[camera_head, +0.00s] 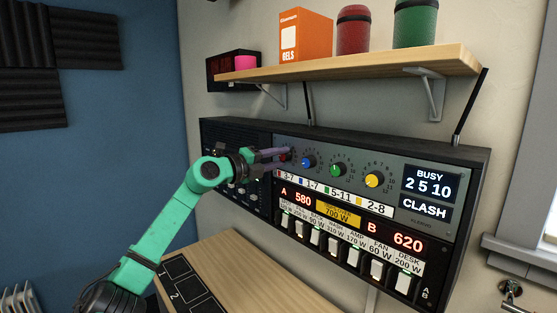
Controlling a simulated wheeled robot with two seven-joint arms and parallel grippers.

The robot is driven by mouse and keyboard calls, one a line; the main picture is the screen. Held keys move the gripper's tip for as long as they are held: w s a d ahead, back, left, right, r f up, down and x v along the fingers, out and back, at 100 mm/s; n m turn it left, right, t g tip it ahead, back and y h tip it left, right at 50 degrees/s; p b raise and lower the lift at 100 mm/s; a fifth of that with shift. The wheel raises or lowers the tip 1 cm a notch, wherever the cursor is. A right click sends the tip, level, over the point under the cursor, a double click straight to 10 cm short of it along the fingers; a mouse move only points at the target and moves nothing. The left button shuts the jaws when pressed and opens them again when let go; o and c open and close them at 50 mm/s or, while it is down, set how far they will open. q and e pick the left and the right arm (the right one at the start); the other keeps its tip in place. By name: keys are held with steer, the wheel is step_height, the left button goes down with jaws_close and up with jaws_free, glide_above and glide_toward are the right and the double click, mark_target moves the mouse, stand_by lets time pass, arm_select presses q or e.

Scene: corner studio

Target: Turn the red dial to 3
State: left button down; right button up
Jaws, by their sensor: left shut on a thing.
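The red dial (285,155) is the leftmost of the coloured dials on the wall-mounted panel (440,160). My left gripper (281,153) reaches in from the left and is shut on the red dial, hiding much of it and its scale. The number it points to cannot be read. A blue dial (308,162), a green dial (338,170) and a yellow dial (374,180) sit to its right. The label strip under the dials starts with a red mark and 3-7. The display (430,183) reads BUSY 2 5 10, with CLASH below. My right gripper is not in view.
White switches (352,257) line the lower panel. A wooden shelf (350,68) on brackets above holds an orange box (302,37), a red canister (353,30) and a green canister (414,24). A wooden surface (250,270) lies below the panel.

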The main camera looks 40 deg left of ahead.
arm_select(q)
steer(key=shift+n, duration=0.5)
steer(key=c, duration=0.5)
jaws_free()
steer(key=s+a+b, duration=0.1)
steer(key=s+b, duration=0.9)
steer(key=s, duration=0.4)
steer(key=shift+s+a+b, duration=0.2)
steer(key=shift+s+b, duration=0.05)
steer(key=shift+b, duration=0.15)
